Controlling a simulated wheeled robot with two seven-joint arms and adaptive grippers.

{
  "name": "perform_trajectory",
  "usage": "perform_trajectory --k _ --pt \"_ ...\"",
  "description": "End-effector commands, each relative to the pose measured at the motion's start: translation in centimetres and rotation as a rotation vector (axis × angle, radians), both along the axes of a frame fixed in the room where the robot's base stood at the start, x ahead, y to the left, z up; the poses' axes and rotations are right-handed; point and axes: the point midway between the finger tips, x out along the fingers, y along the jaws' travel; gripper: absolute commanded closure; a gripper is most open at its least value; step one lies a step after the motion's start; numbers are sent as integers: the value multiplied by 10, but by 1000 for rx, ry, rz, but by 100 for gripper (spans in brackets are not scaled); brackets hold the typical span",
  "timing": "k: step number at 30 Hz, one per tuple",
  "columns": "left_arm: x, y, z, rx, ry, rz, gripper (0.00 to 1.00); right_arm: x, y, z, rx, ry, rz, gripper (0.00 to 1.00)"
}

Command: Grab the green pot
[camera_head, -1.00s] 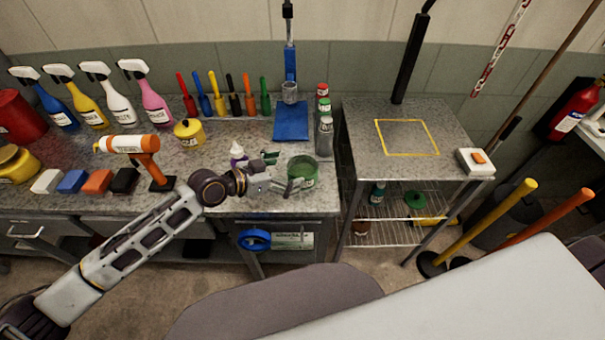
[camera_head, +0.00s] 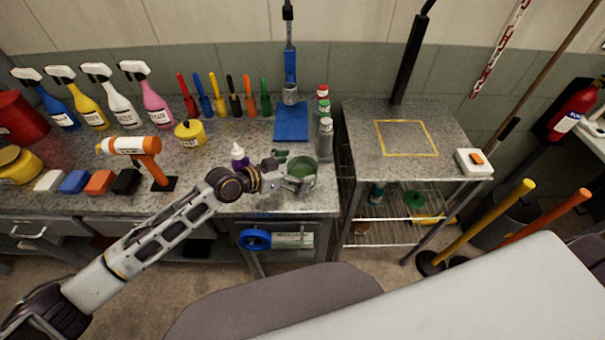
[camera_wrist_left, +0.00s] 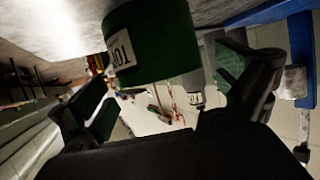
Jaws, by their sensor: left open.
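The green pot (camera_head: 304,171) stands on the right end of the grey workbench. It is round, open at the top, and part of its front is covered by my gripper. In the left wrist view the pot (camera_wrist_left: 155,45) fills the upper middle, with a white label on its side. My left gripper (camera_head: 300,184) is open at the pot's front. In the wrist view its two dark fingers (camera_wrist_left: 165,105) are spread, one towards each side of the pot, with the pot above the gap. I cannot tell whether they touch it. My right gripper is not in view.
A purple-white bottle (camera_head: 239,156) stands left of the pot. Several capped bottles (camera_head: 324,138) stand behind right of it.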

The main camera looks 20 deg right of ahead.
Motion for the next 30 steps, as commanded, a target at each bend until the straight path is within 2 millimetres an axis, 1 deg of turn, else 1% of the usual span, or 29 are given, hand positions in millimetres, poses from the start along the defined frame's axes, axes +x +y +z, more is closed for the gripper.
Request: perform_trajectory --k 1,4,9,25,30 --pt "1 -5 1 -1 0 -1 0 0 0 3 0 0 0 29" --pt "4 -12 -3 -1 0 -1 0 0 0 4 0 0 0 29" --pt "7 -19 -7 -1 1 0 0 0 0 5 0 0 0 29" --pt "7 -20 -9 0 1 0 0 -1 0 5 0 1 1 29" --pt "7 -20 -9 0 1 0 22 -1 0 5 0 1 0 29"
